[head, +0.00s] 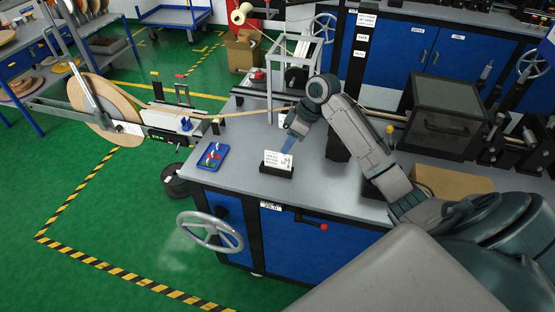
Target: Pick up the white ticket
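The white ticket (273,158) with small dark print stands upright in a black holder (277,171) near the front edge of the grey bench top. My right gripper (288,146) points down at the ticket's upper right corner, its bluish fingers just at or in front of the card. I cannot tell whether the fingers touch the ticket or how far apart they are. My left gripper is not in view.
A blue tray (212,156) with small coloured items lies left of the ticket on the bench top (240,189). A dark covered box (446,117) and a cardboard box (449,182) are at right. A handwheel (210,232) and a red-tipped lever (312,220) stick out in front.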

